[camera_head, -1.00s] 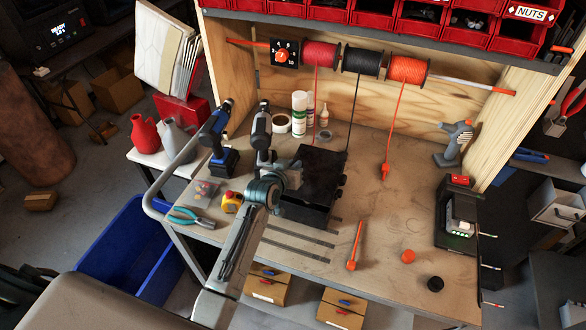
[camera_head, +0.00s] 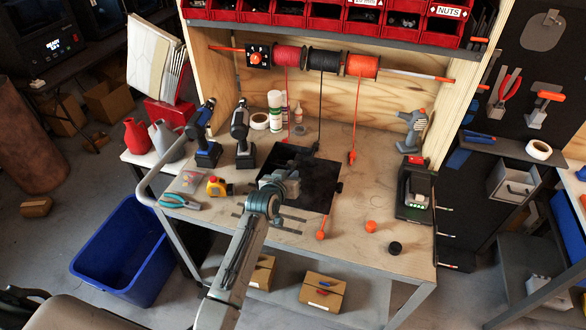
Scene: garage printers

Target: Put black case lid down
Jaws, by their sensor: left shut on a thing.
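The black case with its lid (camera_head: 318,182) is a dark square shape on the workbench, in front of the spools. My left gripper (camera_head: 284,181) is over its left part and shut on the black case lid. The fingertips are partly hidden by my own wrist, and the dark surfaces blend, so I cannot tell where the lid ends and the case begins. My right gripper is not in view.
An orange-handled tool (camera_head: 321,234) shows just below the black shape, partly covered. Two drills (camera_head: 240,135) stand to the left, with a yellow tape measure (camera_head: 217,186) and pliers (camera_head: 178,202). A black charger (camera_head: 414,188) stands right.

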